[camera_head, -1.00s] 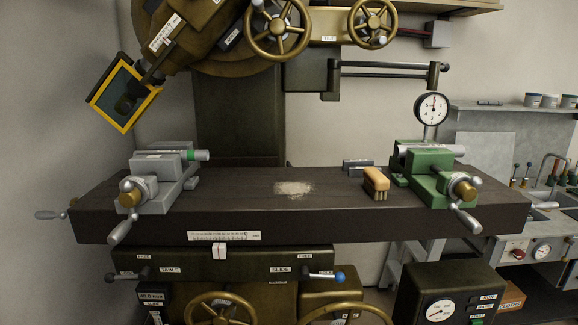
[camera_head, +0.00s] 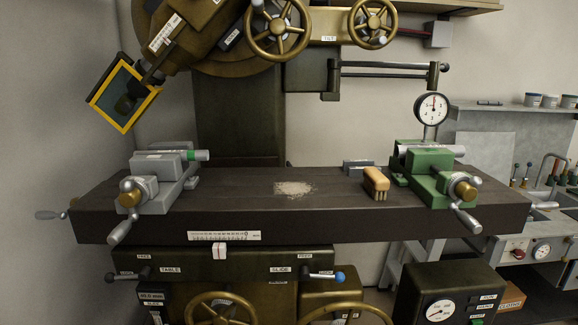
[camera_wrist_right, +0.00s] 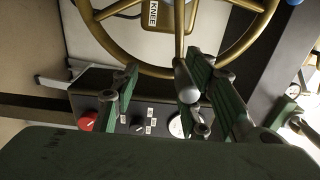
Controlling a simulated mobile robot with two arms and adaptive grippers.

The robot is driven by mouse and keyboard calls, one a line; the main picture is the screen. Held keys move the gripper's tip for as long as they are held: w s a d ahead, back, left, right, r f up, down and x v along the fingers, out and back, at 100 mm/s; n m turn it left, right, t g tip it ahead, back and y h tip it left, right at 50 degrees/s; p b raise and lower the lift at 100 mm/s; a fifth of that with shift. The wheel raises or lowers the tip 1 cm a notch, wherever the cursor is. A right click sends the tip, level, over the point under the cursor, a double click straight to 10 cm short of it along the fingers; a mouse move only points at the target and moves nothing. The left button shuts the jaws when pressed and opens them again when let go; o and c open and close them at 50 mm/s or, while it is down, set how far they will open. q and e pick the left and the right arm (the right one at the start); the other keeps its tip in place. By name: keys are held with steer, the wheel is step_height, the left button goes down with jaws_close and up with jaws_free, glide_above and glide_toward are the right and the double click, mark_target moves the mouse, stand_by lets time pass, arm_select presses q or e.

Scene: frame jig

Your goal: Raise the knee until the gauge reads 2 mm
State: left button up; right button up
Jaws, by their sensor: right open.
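The round white dial gauge (camera_head: 433,108) hangs on a rod above the right end of the table in the head view. Its needle points about straight up; its figures are too small to read. A brass handwheel (camera_wrist_right: 130,72) bearing a KNEE label (camera_wrist_right: 152,16) fills the top of the right wrist view. My right gripper (camera_wrist_right: 158,85) is open in front of its lower rim. A grey rounded handle (camera_wrist_right: 187,80) shows close to the right-hand finger, between the fingers; I cannot tell whether they touch. My left gripper is in neither view.
The dark machine table (camera_head: 230,205) carries a grey vise (camera_head: 160,175), a green vise (camera_head: 435,178), a wooden brush (camera_head: 376,180) and a patch of chips (camera_head: 294,188). A control box (camera_head: 455,290) with a dial stands at lower right, below the table.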

stand_by(0.4)
steer(key=s, duration=0.7)
steer(key=shift+s+d+p, duration=0.15)
steer(key=shift+s+p, duration=0.15)
steer(key=shift+p, duration=0.15)
steer(key=s+f+n+g, duration=0.3)
steer(key=f+n, duration=0.1)
steer(key=f, duration=0.6)
steer(key=s+f+n+g+y, duration=0.15)
steer(key=s+f+n, duration=0.3)
steer(key=f, duration=0.55)
steer(key=s+f+n+g+h, duration=0.1)
steer(key=s+f+n+g, duration=0.25)
steer(key=f, duration=0.75)
steer(key=s+f+n+g, duration=0.2)
steer(key=s+f, duration=0.3)
steer(key=s, duration=0.4)
steer(key=s+f+n+g, duration=0.3)
steer(key=s+f+g, duration=0.1)
steer(key=s, duration=0.5)
steer(key=s+f+n+g+h, duration=0.1)
steer(key=s+f+n+g, duration=0.2)
steer(key=s+f, duration=0.3)
steer(key=s, duration=0.3)
steer(key=shift+f, duration=0.4)
steer(key=shift+w, duration=0.1)
steer(key=shift+c, duration=0.4)
